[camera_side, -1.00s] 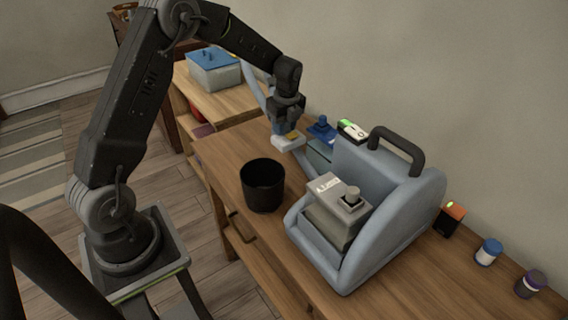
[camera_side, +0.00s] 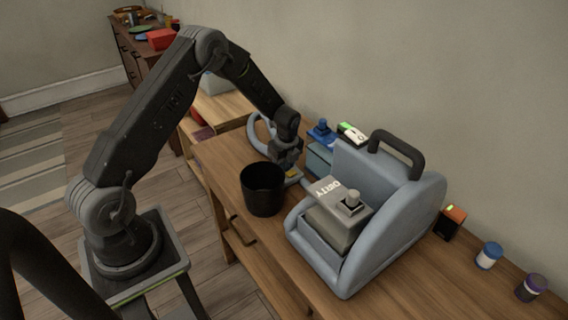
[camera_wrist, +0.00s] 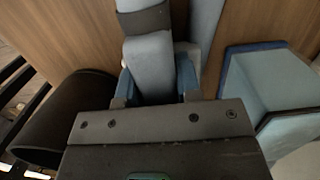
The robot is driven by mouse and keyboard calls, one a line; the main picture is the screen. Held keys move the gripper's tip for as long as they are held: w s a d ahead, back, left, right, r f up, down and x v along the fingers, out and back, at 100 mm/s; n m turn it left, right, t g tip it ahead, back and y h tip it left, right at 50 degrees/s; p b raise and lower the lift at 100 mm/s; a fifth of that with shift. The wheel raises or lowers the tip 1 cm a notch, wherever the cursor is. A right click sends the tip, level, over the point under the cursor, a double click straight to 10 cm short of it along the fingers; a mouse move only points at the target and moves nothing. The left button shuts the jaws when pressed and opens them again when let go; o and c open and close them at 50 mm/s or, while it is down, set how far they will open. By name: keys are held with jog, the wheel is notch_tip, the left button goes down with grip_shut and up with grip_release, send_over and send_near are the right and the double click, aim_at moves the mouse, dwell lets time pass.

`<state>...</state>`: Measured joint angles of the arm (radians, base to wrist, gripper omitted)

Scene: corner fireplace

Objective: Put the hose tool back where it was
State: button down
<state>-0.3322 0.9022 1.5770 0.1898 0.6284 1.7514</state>
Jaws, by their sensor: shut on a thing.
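My gripper (camera_side: 287,158) is shut on the grey-blue hose tool (camera_wrist: 150,58), which lies between the two fingers in the wrist view. In the side view the pale tool end (camera_side: 293,175) shows just below my gripper, low near the table; whether it touches the wood I cannot tell. The hose (camera_side: 254,126) loops up behind my gripper. The light-blue cleaning machine (camera_side: 405,220) with a black handle (camera_side: 397,150) stands to the right, with a grey tank (camera_side: 335,222) in its front. My gripper is left of the machine and partly hides the tool.
A black bin (camera_side: 262,188) stands close in front of my gripper, also at left in the wrist view (camera_wrist: 62,120). A blue tank (camera_side: 318,155) with a blue cap stands behind right. An orange-black box (camera_side: 450,222) and two small jars (camera_side: 488,256) stand far right.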

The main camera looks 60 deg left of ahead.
jog(key=c, duration=0.8)
grip_release()
jog(key=shift+f, duration=0.15)
jog(key=r, duration=0.4)
jog(key=d+r, duration=0.1)
jog(key=r, duration=0.7)
jog(key=shift+d+r, duration=0.2)
jog(key=shift+d, duration=0.1)
jog(key=s+d+r+n+t, duration=0.1)
jog(key=s+d+r+n, duration=0.35)
jog(key=r, duration=0.35)
jog(key=s+d+r+n+t, duration=0.2)
jog(key=s+d+r+n, duration=0.25)
jog(key=s+r, duration=0.2)
jog(key=s+d+r+n+t, duration=0.1)
jog(key=s+d+r+n, duration=0.1)
jog(key=s, duration=0.6)
jog(key=s+d+r+n+t+h, duration=0.1)
jog(key=s+d+r+n, duration=0.1)
jog(key=s+d+n, duration=0.3)
jog(key=s+n, duration=0.2)
jog(key=shift+s+d+t, duration=0.25)
jog(key=shift+s+t, duration=0.05)
jog(key=shift+s, duration=0.05)
